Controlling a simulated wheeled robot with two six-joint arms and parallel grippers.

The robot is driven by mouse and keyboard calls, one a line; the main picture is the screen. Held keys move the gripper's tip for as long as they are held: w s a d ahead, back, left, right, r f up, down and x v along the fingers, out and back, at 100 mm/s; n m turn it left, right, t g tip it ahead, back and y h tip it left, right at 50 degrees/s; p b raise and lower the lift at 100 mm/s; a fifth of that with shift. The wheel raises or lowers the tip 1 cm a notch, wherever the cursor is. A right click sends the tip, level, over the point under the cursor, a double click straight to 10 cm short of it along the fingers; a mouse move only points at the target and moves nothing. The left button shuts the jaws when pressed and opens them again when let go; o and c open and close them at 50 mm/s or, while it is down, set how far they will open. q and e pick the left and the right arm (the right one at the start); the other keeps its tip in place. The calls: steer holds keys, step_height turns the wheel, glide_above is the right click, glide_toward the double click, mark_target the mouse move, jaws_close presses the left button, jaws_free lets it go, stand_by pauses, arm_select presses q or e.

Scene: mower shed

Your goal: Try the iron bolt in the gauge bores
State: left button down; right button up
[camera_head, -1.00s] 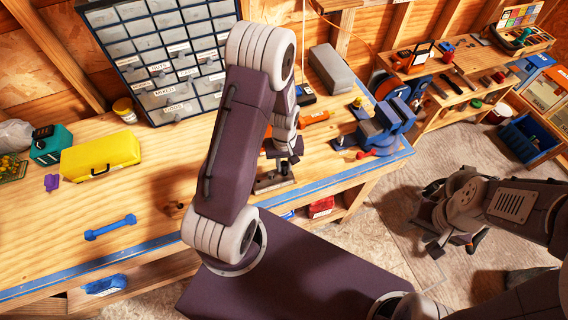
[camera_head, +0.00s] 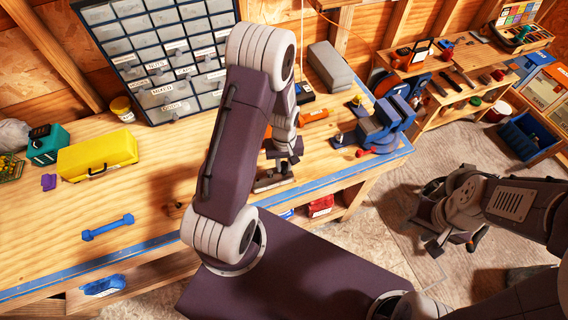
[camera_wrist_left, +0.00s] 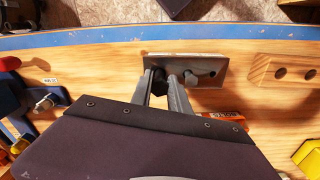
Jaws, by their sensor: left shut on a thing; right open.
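My left gripper (camera_head: 286,164) is over the front edge of the workbench; it also shows in the left wrist view (camera_wrist_left: 164,76). It is shut on a dark piece, seemingly the iron bolt (camera_wrist_left: 157,77), mostly hidden by the fingers. A grey metal gauge plate (camera_wrist_left: 213,61) lies under the fingertips, with a dark bore visible near its right end. The plate also shows in the head view (camera_head: 264,185). I cannot tell whether the bolt is in a bore or above it. My right gripper (camera_head: 436,236) is open and empty, over the floor.
A wooden block with holes (camera_wrist_left: 267,71) lies beside the plate. A blue vise (camera_head: 388,122) stands right of my left gripper. A yellow case (camera_head: 98,157) and a blue dumbbell-shaped tool (camera_head: 107,228) lie on the left, with bare bench between. A drawer cabinet (camera_head: 165,60) stands behind.

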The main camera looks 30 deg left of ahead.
mark_target(284, 164)
arm_select(q)
steer(key=shift+f+b, duration=0.9)
steer(key=shift+f, duration=0.3)
steer(key=c, duration=1.2)
jaws_free()
steer(key=shift+o, duration=0.2)
steer(key=shift+r, duration=0.1)
steer(key=shift+r, duration=0.4)
step_height(284, 164, up, 8)
steer(key=shift+r+b, duration=0.1)
steer(key=shift+b, duration=0.65)
